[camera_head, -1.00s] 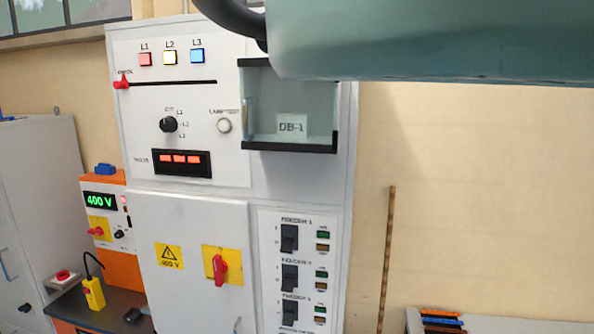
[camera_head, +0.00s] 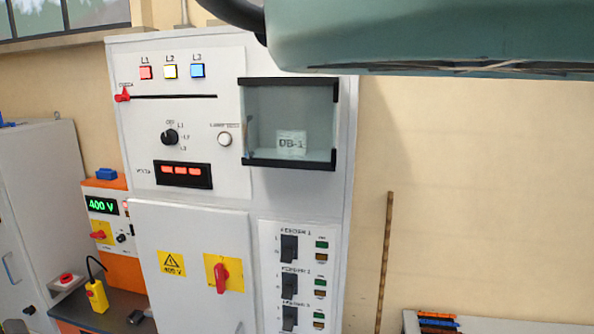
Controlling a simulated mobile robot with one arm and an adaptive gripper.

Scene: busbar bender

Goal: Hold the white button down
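The white button (camera_head: 224,139) is a small round button on the upper panel of the grey cabinet (camera_head: 200,205). It sits right of the black rotary knob and left of the glass window marked DB-1. Nothing touches it in this view. A small label above it is too blurred to read. A teal arm link of mine fills the top right of the view. My gripper is not in view.
The panel also holds three lamps marked L1, L2 and L3, a red slider (camera_head: 122,97), a black rotary knob (camera_head: 169,137) and a red display (camera_head: 183,175). The window (camera_head: 292,125) is right of the button. A red switch (camera_head: 221,275) is below.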

